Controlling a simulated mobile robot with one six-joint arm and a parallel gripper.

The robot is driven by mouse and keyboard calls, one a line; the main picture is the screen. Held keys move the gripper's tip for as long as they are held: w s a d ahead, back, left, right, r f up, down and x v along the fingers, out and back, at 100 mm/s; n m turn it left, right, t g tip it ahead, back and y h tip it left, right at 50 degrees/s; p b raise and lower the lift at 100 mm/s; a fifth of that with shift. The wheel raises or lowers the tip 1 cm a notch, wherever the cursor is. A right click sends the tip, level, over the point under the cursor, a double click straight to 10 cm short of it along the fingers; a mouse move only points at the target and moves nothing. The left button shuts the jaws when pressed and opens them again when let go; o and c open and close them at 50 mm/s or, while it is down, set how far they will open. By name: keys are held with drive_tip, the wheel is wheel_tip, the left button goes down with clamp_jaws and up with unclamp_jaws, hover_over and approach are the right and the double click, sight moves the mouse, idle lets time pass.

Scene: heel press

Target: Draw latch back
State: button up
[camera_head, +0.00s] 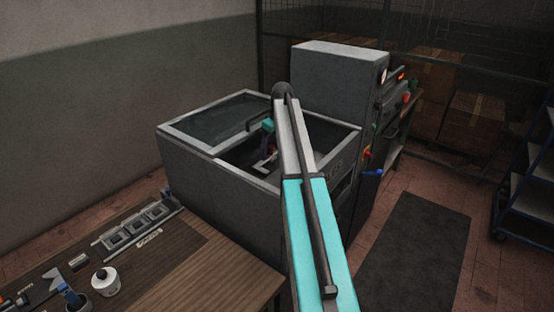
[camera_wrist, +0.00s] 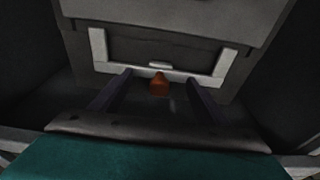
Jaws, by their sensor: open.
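In the head view my gripper (camera_head: 265,161) is down inside the open well of the grey press (camera_head: 185,160). The knob is too small to make out surely there.
A glass-like panel (camera_head: 215,118) covers the left of the press top, and a tall grey housing (camera_head: 335,80) stands behind.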

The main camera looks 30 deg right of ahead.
sight(271, 146)
drive_tip(key=shift+r, duration=0.15)
drive_tip(key=shift+r+p, duration=0.9)
drive_tip(key=shift+r, duration=0.7)
drive_tip(key=shift+d, duration=0.1)
drive_tip(key=shift+s+d+r+p, duration=0.25)
drive_tip(key=shift+s+r, duration=0.1)
drive_tip(key=shift+s, duration=0.35)
drive_tip(key=shift+s+d+r+p, duration=0.2)
drive_tip(key=shift+s+r, duration=0.1)
drive_tip(key=shift+s, duration=0.45)
drive_tip(key=shift+s+d+r+p, duration=0.25)
drive_tip(key=shift+s+r, duration=0.1)
drive_tip(key=shift+s, duration=0.35)
wheel_tip(271, 146, up, 3)
drive_tip(key=shift+p, duration=0.7)
